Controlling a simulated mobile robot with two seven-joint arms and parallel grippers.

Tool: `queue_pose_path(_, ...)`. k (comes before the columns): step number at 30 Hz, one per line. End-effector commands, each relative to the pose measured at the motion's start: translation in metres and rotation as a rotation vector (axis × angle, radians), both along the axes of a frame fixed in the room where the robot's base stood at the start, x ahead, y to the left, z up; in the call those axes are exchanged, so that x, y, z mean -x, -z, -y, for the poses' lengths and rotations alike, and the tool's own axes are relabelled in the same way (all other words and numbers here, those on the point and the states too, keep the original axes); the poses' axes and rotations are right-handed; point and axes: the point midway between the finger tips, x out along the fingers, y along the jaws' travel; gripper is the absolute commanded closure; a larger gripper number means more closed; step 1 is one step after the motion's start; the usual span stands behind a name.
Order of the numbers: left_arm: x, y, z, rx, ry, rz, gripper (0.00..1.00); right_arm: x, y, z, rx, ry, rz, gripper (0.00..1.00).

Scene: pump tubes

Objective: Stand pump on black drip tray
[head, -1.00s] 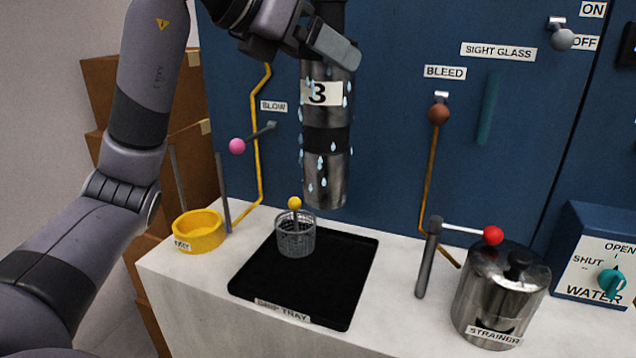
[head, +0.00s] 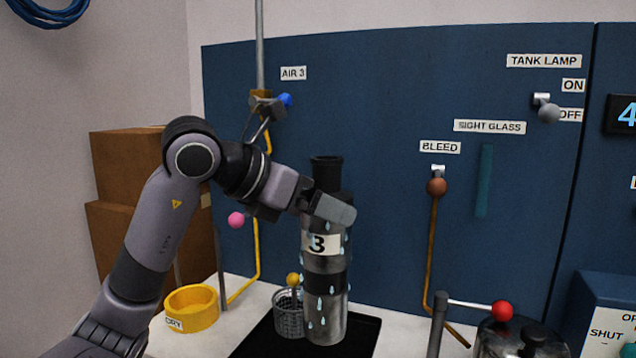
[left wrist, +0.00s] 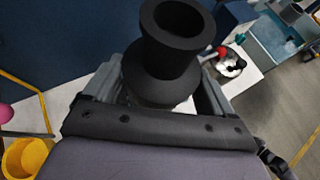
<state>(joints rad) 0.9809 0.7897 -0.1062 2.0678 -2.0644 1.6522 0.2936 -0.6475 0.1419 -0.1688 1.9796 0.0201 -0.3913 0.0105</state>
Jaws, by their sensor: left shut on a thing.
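The pump (head: 324,270) is a wet steel cylinder with a "3" label, a black band and a black neck. It is upright at the black drip tray (head: 362,334), its lower end in front of the tray's surface in the head view; I cannot tell whether it touches. My left gripper (head: 330,208) is shut on the pump's upper body. In the left wrist view the pump's black flared top (left wrist: 172,50) stands up between the fingers. A wire mesh basket (head: 288,314) with a yellow ball stands on the tray, just left of the pump. My right gripper is not in view.
A yellow ring (head: 191,308) labelled DRY lies left of the tray. A red-knobbed lever (head: 478,306) and the steel strainer (head: 520,341) stand to the right. The blue panel (head: 390,130) rises behind, with a pink-knobbed lever (head: 236,220) near my arm.

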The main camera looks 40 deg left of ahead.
Motion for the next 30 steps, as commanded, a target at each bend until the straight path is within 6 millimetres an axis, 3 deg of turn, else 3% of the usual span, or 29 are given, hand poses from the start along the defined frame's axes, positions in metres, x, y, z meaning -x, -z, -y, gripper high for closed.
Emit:
queue_pose_path(9,0.0,0.035,0.0,0.007,-0.002,0.021,1.0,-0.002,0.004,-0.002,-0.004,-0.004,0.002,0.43)
queue_pose_path(20,0.0,0.051,-0.001,0.006,-0.002,0.025,1.0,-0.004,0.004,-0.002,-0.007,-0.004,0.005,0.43)
queue_pose_path(30,0.0,0.081,0.0,0.005,-0.002,0.024,1.0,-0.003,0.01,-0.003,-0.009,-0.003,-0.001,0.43)
